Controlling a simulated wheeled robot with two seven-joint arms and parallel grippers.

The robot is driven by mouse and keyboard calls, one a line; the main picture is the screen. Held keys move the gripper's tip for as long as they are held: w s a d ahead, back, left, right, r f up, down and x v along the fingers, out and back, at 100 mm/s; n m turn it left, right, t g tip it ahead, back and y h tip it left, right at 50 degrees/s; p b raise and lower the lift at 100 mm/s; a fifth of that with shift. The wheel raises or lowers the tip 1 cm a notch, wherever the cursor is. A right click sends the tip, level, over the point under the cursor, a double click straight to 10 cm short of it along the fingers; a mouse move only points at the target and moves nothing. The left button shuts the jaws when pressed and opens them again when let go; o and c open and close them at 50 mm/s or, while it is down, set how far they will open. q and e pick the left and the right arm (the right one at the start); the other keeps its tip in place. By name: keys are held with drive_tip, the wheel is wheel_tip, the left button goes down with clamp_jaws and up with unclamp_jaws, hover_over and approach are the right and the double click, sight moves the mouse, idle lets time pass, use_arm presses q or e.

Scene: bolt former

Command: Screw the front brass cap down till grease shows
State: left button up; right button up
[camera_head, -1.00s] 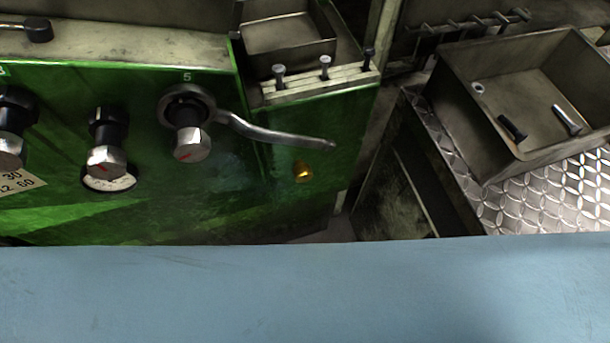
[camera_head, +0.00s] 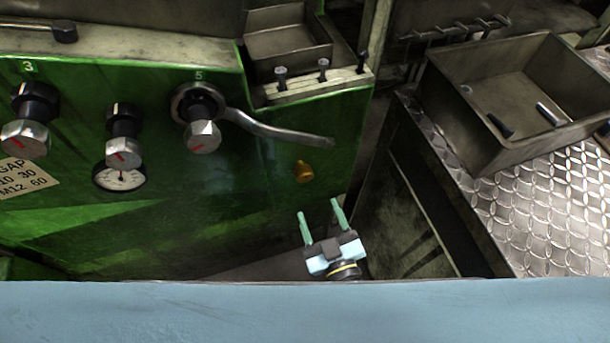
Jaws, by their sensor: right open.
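The brass cap (camera_head: 304,171) is a small gold-brown knob on the green front panel of the machine (camera_head: 225,210), below the end of a curved lever. My right gripper (camera_head: 320,217) has come up below the cap, its two green fingers spread apart and pointing up toward the panel. It is open and empty, with a visible space between its fingertips and the cap. No grease can be made out around the cap. My left gripper is not in view.
A metal lever (camera_head: 275,132) reaches out just above the cap. Hex-headed knobs (camera_head: 123,150) and a dial (camera_head: 119,177) are on the panel to the left. A metal bin (camera_head: 515,100) stands on a tread plate (camera_head: 560,200) at the right. A blue surface (camera_head: 300,315) fills the bottom.

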sight(306, 179)
drive_tip(key=x, duration=1)
drive_tip(key=shift+w+a+f+b, duration=0.1)
drive_tip(key=shift+w+b, duration=0.2)
drive_tip(key=shift+w, duration=0.05)
drive_tip(key=c, duration=1)
